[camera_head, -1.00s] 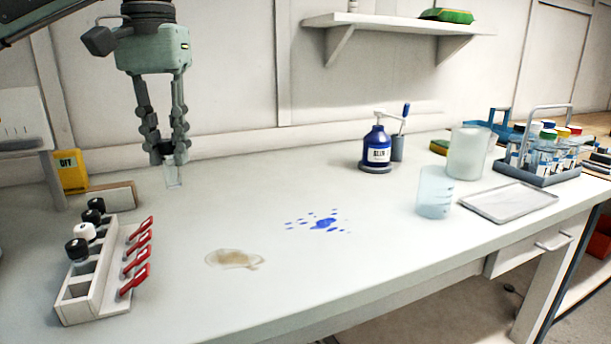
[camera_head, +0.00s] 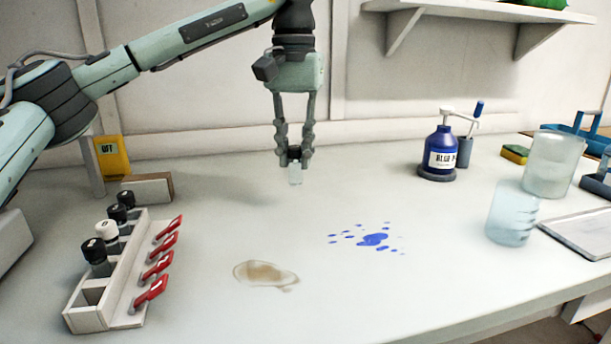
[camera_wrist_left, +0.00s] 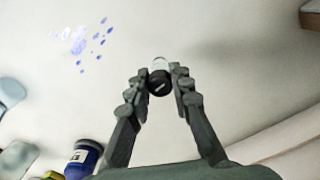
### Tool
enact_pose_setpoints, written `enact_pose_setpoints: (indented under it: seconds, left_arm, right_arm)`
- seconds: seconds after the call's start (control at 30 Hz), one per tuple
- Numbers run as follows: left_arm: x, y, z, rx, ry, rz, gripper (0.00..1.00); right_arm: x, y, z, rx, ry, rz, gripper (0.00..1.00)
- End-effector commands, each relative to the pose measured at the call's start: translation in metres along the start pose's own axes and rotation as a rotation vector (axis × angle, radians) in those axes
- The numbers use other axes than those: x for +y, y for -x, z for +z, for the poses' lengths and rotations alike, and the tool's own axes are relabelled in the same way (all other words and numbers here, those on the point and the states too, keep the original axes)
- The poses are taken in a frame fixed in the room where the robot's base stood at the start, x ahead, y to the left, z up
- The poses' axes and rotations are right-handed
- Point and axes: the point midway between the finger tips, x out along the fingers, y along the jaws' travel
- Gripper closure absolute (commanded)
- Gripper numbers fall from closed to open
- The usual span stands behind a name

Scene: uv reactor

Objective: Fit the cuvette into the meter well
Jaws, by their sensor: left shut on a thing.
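My left gripper (camera_head: 294,160) hangs pointing down above the back middle of the bench. It is shut on the cuvette (camera_head: 296,176), a small clear vessel whose lower part sticks out below the fingertips, above the white top. In the left wrist view the cuvette (camera_wrist_left: 158,68) shows a dark cap end and a pale body between the left fingertips (camera_wrist_left: 160,85). I cannot make out the meter well in either view. My right gripper is not in view.
A white rack (camera_head: 115,290) with capped vials and red clips stands at left. A brown stain (camera_head: 265,273) and blue spill (camera_head: 374,240) mark the bench. A blue pump bottle (camera_head: 438,158), beakers (camera_head: 512,215) and tray (camera_head: 580,233) are at right. The bench below the cuvette is clear.

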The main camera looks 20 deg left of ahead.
Motion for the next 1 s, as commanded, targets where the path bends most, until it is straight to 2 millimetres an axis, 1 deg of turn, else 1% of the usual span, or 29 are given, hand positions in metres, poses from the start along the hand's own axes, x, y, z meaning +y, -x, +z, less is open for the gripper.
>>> enact_pose_setpoints:
  seconds: [0.03,0.1,0.27,0.5,0.53,0.9,0.93,1.0]
  left_arm:
    - [0.005,-0.003,-0.004,-0.002,-0.001,-0.001,1.00]
    - [0.010,-0.007,-0.010,-0.001,0.001,-0.001,1.00]
    - [0.013,-0.015,-0.013,-0.001,0.001,-0.002,1.00]
    - [0.012,-0.047,-0.012,-0.002,0.001,-0.002,1.00]
    - [0.012,-0.050,-0.012,-0.001,0.001,-0.001,1.00]
    - [0.012,-0.054,-0.012,-0.001,0.002,0.000,1.00]
    - [0.012,-0.054,-0.012,-0.001,0.002,0.000,0.78]
    - [0.012,-0.054,-0.013,0.000,0.002,0.000,0.69]
  right_arm:
    - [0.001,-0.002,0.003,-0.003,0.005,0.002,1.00]
    - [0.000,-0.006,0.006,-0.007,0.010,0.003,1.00]
    - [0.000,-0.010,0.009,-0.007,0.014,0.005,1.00]
    - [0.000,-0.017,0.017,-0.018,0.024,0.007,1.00]
    - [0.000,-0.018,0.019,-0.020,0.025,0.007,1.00]
    - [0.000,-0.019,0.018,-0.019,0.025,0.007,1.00]
    - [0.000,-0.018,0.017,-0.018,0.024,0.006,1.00]
    - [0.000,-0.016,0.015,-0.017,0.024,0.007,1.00]
